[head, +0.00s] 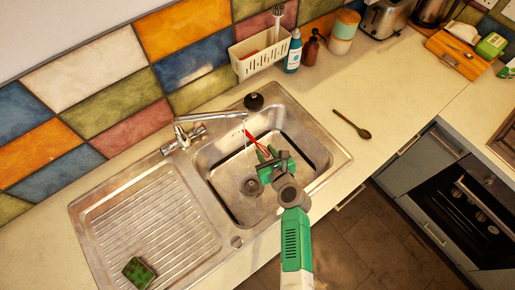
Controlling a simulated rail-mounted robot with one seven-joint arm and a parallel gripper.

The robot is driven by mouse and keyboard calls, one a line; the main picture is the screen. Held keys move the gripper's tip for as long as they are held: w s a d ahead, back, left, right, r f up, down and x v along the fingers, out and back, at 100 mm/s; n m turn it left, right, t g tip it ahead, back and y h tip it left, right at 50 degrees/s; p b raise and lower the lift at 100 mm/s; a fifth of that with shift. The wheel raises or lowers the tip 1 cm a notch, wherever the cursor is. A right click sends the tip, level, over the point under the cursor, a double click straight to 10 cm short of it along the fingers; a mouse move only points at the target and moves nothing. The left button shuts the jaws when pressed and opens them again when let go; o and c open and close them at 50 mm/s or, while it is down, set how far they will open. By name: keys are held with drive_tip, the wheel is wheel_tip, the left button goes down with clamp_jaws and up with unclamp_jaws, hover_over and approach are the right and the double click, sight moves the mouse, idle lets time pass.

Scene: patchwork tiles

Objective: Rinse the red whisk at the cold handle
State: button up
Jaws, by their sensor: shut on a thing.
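My gripper (264,157) is over the sink basin, shut on the red whisk (257,142). The whisk points up and to the left, towards the spout end; its gripped end is partly hidden by the gripper. The steel tap (212,117) stands behind the sink, with its spout reaching right over the basin. A thin pale streak below the spout end looks like running water, close to the whisk; I cannot tell whether it touches it. The tap's handles (184,138) are small at its base, and I cannot tell which is cold.
The drainboard (150,215) on the left holds a green sponge (139,272). A black round stopper (254,102) sits behind the basin. A white caddy (259,54), bottles (293,51) and a canister (343,30) stand along the wall. A wooden spoon (352,124) lies on the right counter.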

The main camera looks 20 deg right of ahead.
drive_tip(key=s+d+p, duration=0.1)
drive_tip(key=s+d, duration=0.1)
drive_tip(key=s, duration=0.5)
drive_tip(key=shift+s+d+p, duration=0.25)
drive_tip(key=shift+s+p, duration=0.05)
drive_tip(key=shift+s, duration=0.05)
idle(0.7)
drive_tip(key=shift+r, duration=0.1)
idle(0.6)
drive_tip(key=s+d+r+p, duration=0.1)
drive_tip(key=s+r+p, duration=0.3)
drive_tip(key=shift+s+d+p, duration=0.25)
drive_tip(key=shift+s+p, duration=0.1)
drive_tip(key=shift+p, duration=0.05)
idle(0.9)
